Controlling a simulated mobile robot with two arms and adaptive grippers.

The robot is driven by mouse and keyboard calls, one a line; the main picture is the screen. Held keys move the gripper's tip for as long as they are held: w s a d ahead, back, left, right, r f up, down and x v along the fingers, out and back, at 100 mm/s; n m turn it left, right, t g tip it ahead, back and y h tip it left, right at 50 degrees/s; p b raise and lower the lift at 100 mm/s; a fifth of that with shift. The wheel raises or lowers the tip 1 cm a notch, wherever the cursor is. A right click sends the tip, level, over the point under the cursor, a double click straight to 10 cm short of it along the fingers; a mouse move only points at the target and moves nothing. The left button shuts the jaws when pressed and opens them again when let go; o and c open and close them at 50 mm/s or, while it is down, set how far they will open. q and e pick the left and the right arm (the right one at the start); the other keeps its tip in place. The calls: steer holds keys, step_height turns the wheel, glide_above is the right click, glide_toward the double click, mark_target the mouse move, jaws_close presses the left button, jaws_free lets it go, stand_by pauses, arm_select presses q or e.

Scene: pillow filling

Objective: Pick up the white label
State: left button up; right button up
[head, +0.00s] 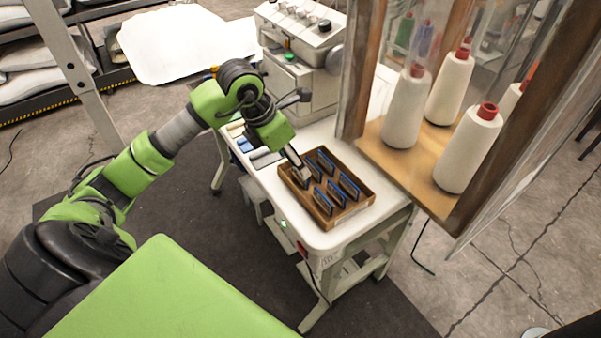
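My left gripper (300,174) points down into the left part of a wooden tray (357,211) on the white sewing table (330,239). Its fingertips are small and dark among the tray's contents, so I cannot tell whether they are open or shut on something. Several dark, upright pieces with blue edges (350,184) stand in the tray. I cannot make out a white label for certain; the gripper may hide part of the tray's left side. My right gripper is not in view.
A sewing machine (303,82) stands behind the tray. Small pale, blue and grey items (265,159) lie left of it. A wood-framed clear cabinet with white thread cones (468,148) stands close on the right. A white pillow-like sheet (185,42) lies at the back left.

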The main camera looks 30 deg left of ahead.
arm_select(q)
steer(key=p+x, duration=0.1)
steer(key=x, duration=0.1)
steer(key=p+x, duration=0.1)
steer(key=x, duration=0.1)
steer(key=shift+d+f, duration=0.3)
steer(key=shift+w+f, duration=0.2)
steer(key=shift+f, duration=0.3)
steer(key=c, duration=0.4)
steer(key=shift+c, duration=0.2)
steer(key=shift+r, duration=0.1)
